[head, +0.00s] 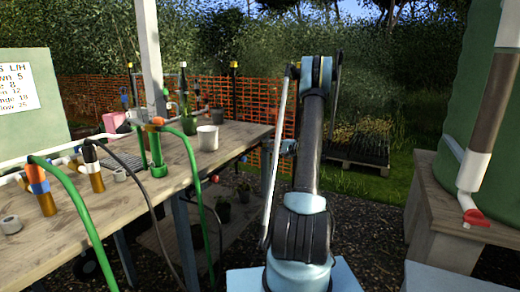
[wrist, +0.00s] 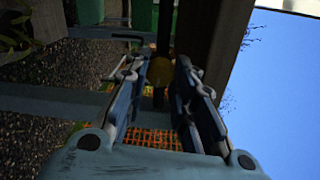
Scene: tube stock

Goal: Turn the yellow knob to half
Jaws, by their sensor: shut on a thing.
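The yellow knob (wrist: 160,72) is in the middle of the wrist view, on a dark pipe (wrist: 163,35). My gripper (wrist: 158,67) has its two fingers on either side of the knob and is shut on it. The fingers and the shade hide the knob's edges, and I cannot tell its turn setting. In the head view my arm stands in front of that area, and I cannot make out the knob there.
A wooden table (head: 232,135) at the left bears green hoses, valves, a grey cup (head: 207,138) and a pink pot (head: 115,121). A sign (head: 17,88) stands behind it. At the right, a green tank (head: 473,85) has a pipe with a red tap (head: 476,218).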

